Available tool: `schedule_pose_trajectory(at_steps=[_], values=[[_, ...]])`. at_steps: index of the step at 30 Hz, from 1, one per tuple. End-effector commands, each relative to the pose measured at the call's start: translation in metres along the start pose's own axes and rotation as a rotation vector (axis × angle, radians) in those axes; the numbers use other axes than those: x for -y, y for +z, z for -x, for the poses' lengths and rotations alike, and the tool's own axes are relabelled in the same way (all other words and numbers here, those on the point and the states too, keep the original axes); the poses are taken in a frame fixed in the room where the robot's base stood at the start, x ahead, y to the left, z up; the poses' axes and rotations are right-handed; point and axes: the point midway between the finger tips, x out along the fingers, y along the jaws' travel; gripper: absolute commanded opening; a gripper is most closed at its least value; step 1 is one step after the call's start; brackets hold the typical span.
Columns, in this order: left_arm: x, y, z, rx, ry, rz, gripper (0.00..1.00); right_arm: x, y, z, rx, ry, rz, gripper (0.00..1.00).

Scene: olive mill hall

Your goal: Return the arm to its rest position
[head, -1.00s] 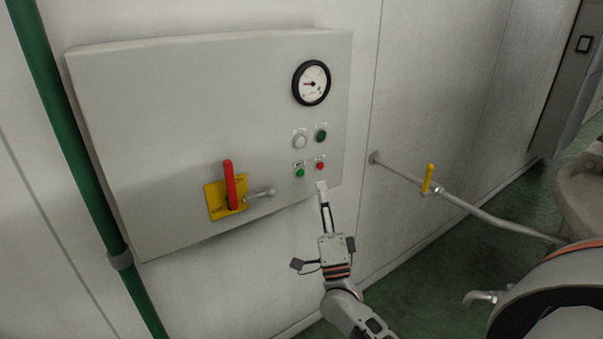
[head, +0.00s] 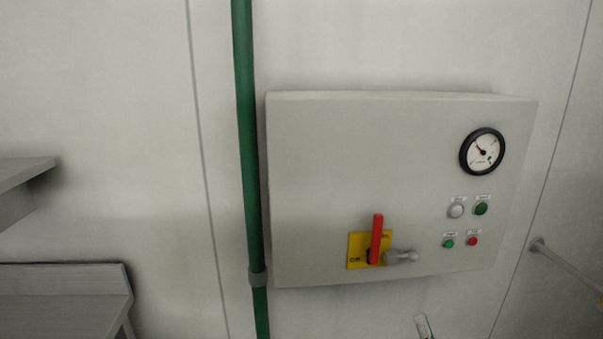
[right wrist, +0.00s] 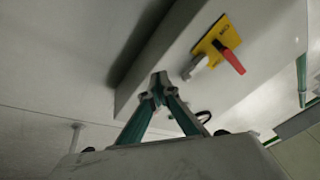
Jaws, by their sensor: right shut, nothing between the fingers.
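My right gripper (head: 423,327) shows only as a fingertip part at the bottom edge of the head view, below the grey control box (head: 320,180). In the right wrist view its teal fingers (right wrist: 158,88) meet at the tips, shut and empty. They appear apart from the box's red switch handle (right wrist: 233,61) on its yellow plate (right wrist: 209,39). In the head view the red handle (head: 377,240) stands upright. The rest of my right arm is out of the head view. My left gripper is not in view.
The box carries a round gauge (head: 482,152), a green button (head: 448,244), a red button (head: 472,241) and a protruding grey lever (head: 400,257). A green pipe (head: 246,140) runs down left of it. Grey shelf-like surfaces (head: 60,290) are at far left; a wall pipe (head: 565,265) is at right.

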Motion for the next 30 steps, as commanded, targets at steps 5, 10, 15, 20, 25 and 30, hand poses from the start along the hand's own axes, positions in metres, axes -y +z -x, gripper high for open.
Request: schedule_pose_trajectory(at_steps=[5, 10, 15, 20, 25, 30], values=[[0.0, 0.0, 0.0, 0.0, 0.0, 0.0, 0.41, -0.016, 0.094, 0.083, 0.356, 0.07, 0.313, 0.0], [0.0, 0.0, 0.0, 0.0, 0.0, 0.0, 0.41, -0.032, 0.154, 0.172, 0.666, 0.087, 0.582, 0.0], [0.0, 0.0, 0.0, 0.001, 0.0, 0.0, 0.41, -0.044, 0.179, 0.238, 0.874, 0.077, 0.757, 0.0], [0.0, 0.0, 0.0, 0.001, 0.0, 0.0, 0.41, -0.048, 0.186, 0.262, 0.95, 0.069, 0.822, 0.0], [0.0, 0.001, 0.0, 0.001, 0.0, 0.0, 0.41, -0.048, 0.186, 0.264, 0.955, 0.068, 0.827, 0.0], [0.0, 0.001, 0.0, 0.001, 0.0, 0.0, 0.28, -0.048, 0.186, 0.263, 0.954, 0.068, 0.825, 0.0]])
